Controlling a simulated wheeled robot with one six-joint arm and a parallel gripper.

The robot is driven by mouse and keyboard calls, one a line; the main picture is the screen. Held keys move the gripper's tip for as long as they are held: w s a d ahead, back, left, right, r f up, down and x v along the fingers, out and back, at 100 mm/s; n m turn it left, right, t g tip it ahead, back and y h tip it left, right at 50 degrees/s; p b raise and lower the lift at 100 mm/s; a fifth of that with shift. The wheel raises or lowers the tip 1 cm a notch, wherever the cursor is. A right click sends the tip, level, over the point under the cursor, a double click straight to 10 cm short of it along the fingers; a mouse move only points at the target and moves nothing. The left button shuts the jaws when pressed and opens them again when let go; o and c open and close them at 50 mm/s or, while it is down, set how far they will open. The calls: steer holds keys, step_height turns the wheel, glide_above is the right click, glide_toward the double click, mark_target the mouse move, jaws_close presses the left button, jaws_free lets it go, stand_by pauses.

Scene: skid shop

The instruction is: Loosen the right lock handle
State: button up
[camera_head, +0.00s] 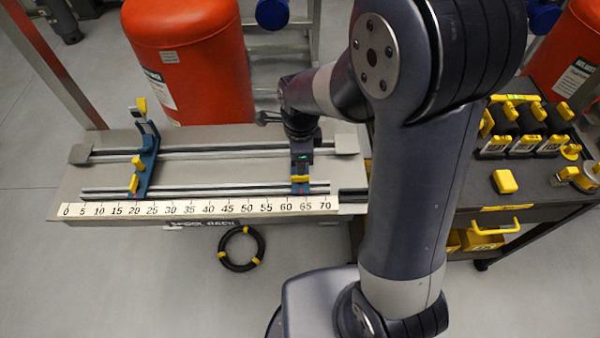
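The right bracket (300,189) is a blue slide on the front rail, with its red mark a little left of 65 on the scale. Its yellow lock handle (300,181) shows in part, low on the bracket. My gripper (302,172) points down right over this bracket and hides most of it. I cannot tell whether its fingers touch the handle, nor whether they are open or shut. The left bracket (147,160) is blue with yellow handles and spans the rails near 22. Its front lock handle (134,182) is yellow and in plain view.
The rack bench (75,185) carries two rails and a numbered scale (200,208). Red tanks (190,45) and a ladder stand behind it. A tool cart (530,195) with batteries is at right. A coiled black cable (240,248) lies on the floor in front.

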steer(key=n, duration=0.5)
steer(key=shift+r, duration=0.3)
steer(key=shift+n, duration=0.8)
steer(key=shift+r, duration=0.1)
steer(key=n, duration=0.2)
steer(key=shift+r+n+p, duration=0.15)
steer(key=shift+n+p, duration=0.25)
steer(key=n, duration=0.4)
steer(key=shift+r, duration=0.2)
steer(key=shift+r, duration=0.1)
steer(key=n, duration=0.2)
steer(key=n+p, duration=0.1)
steer(key=n, duration=0.1)
steer(key=shift+r, duration=0.3)
